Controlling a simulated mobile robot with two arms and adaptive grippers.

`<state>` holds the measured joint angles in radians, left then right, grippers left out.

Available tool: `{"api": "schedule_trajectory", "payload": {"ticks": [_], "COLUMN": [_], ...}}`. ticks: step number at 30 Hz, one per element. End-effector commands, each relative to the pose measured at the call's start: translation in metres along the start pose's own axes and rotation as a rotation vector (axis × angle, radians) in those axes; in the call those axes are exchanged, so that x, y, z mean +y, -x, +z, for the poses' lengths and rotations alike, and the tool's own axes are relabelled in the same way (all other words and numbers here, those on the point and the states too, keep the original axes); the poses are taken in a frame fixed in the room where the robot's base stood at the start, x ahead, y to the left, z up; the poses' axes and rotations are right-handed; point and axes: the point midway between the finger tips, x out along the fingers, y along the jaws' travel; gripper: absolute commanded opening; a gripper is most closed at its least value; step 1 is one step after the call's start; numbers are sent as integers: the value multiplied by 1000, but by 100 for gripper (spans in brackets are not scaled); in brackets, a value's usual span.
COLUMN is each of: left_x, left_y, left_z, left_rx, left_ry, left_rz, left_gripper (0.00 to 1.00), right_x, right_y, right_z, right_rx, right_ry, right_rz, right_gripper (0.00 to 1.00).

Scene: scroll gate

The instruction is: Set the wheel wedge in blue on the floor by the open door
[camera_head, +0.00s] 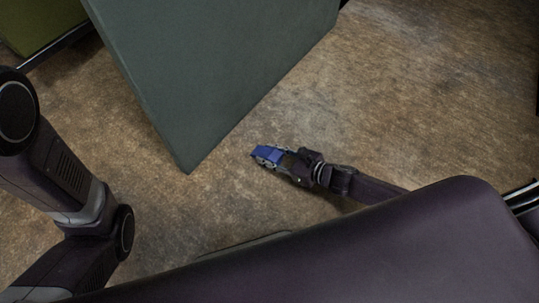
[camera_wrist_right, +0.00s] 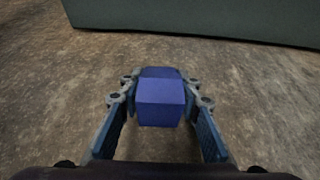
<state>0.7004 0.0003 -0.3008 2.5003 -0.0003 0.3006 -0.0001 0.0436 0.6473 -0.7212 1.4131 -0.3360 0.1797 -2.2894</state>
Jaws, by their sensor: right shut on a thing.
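The blue wheel wedge (camera_head: 266,152) is between the fingers of my right gripper (camera_head: 271,162), which is shut on it, at the middle of the head view. In the right wrist view the wedge (camera_wrist_right: 160,100) sits between the two fingertips of the gripper (camera_wrist_right: 160,92). The grey-green door (camera_head: 215,70) stands open at the top of the head view, with its near lower corner left of the wedge. The wedge is apart from the door face in the picture. I cannot tell whether it touches the floor. My left arm shows at the left, but its gripper is not in view.
The brown mottled floor (camera_head: 430,85) is clear to the right of the door and around the wedge. A green panel (camera_head: 38,22) with a dark edge strip is at the top left. The door's lower edge (camera_wrist_right: 200,35) crosses the top of the right wrist view.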

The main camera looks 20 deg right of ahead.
Motion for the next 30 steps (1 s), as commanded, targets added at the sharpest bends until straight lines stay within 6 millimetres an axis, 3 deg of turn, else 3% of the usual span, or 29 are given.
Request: {"api": "schedule_trajectory", "payload": {"ticks": [3,4,9,20,30], "left_x": [1,1,0,-1,-8], "left_y": [3,3,2,-3,-36], "left_z": [-1,-1,-1,1,13], "left_rx": [0,0,0,0,-1], "left_ry": [0,0,0,0,-1], "left_rz": [0,0,0,0,0], "left_gripper": [40,40,40,40,40], "right_x": [0,0,0,0,1], "right_y": [-2,-2,-1,2,66], "right_z": [-3,-4,-3,2,4], "right_rx": [-1,0,0,1,5], "right_ry": [1,1,1,0,-3], "right_rz": [0,0,0,0,0], "right_gripper": [3,32,49,49,49]}}
